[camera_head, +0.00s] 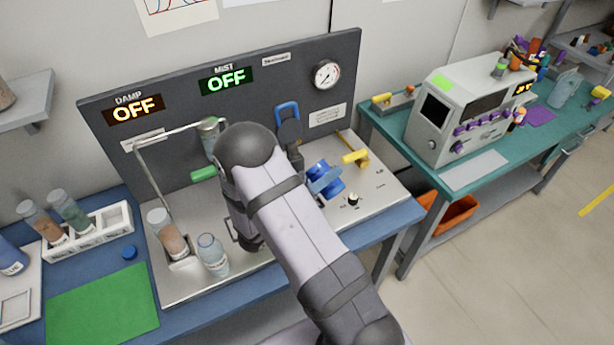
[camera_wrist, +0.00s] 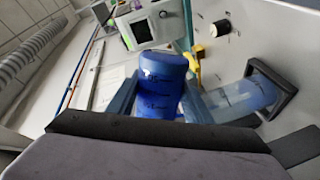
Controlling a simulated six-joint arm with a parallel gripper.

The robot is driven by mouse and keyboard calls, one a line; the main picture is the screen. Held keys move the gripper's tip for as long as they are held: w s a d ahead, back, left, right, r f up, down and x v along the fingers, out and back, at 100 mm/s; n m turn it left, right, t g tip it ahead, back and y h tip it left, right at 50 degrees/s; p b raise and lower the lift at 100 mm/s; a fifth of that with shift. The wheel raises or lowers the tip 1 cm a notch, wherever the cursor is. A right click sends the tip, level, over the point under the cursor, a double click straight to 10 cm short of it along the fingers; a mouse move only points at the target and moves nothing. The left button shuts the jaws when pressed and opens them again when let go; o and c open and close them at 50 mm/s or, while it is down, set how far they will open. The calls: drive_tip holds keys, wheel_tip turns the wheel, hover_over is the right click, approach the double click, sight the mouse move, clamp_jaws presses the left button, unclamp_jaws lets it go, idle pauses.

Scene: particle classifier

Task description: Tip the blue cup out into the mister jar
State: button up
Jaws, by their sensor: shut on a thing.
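The blue cup (camera_wrist: 163,78) is between the two blue fingers of my gripper (camera_wrist: 158,104) in the wrist view, with dark marks on its side. In the head view, the blue cup (camera_head: 334,189) is held above the right part of the metal deck, and appears tilted. Its contents are not visible. A clear, bluish vessel (camera_wrist: 243,96) with a dark frame at its end is right of my gripper in the wrist view, apart from the cup; I cannot tell whether it is the mister jar. My arm hides the middle of the deck in the head view.
A clear jar (camera_head: 213,257) and a brown-filled jar (camera_head: 166,238) stand at the deck's left front. A bent metal pipe (camera_head: 150,175) rises behind them. A yellow-handled valve (camera_head: 356,158) and a black knob (camera_head: 353,200) are beside the cup. The MIST display (camera_head: 225,81) reads OFF.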

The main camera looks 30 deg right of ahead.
sight(315, 171)
drive_tip(key=shift+r+n+p, duration=0.5)
drive_tip(key=shift+n+p, duration=0.1)
drive_tip(key=shift+n, duration=0.2)
idle(1.4)
drive_tip(key=shift+w+a+r+n+p, duration=0.15)
drive_tip(key=shift+w+r+n+p, duration=0.4)
drive_tip(key=shift+p, duration=0.6)
idle(0.8)
drive_tip(key=shift+w+a+r+n+g+p, duration=0.1)
drive_tip(key=shift+w+r+n+g+p, duration=0.2)
drive_tip(key=shift+n+p, duration=0.7)
drive_tip(key=shift+w+r+n+g+p, duration=0.2)
drive_tip(key=shift+r+n+p, duration=0.15)
drive_tip(key=shift+n+p, duration=0.6)
idle(1.9)
